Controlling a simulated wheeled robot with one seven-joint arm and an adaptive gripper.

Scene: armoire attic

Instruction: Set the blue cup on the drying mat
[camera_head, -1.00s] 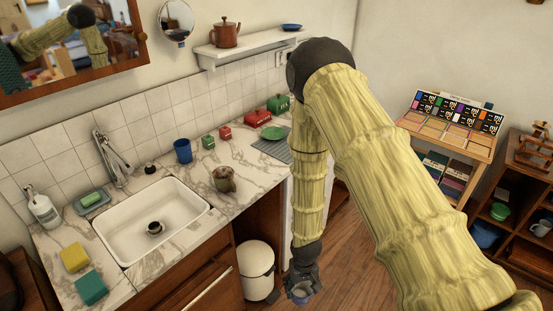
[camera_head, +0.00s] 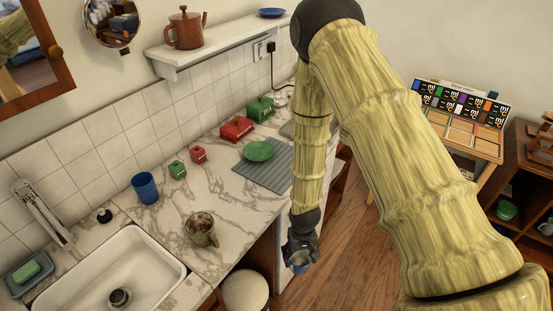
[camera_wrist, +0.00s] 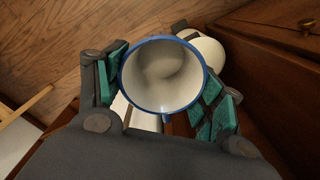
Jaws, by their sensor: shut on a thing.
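My gripper (camera_head: 301,252) is shut on a blue cup (camera_head: 300,267). In the wrist view the cup (camera_wrist: 160,80) is seen from above, with a blue rim, a white, empty-looking inside and part of a handle at the lower edge. Green finger pads lie on both sides of it. The cup hangs in front of the counter, over the floor side. The grey ribbed drying mat (camera_head: 277,179) lies on the counter, up and left of my gripper. A green plate (camera_head: 258,151) lies on its left part. My arm hides some of the counter beside the mat.
On the marble counter stand a blue tumbler (camera_head: 145,188), a brown mug (camera_head: 202,230), small green and red containers, and larger red (camera_head: 236,129) and green (camera_head: 260,108) boxes behind the mat. A sink (camera_head: 110,275) is at left. A white bin (camera_head: 245,291) stands below the counter.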

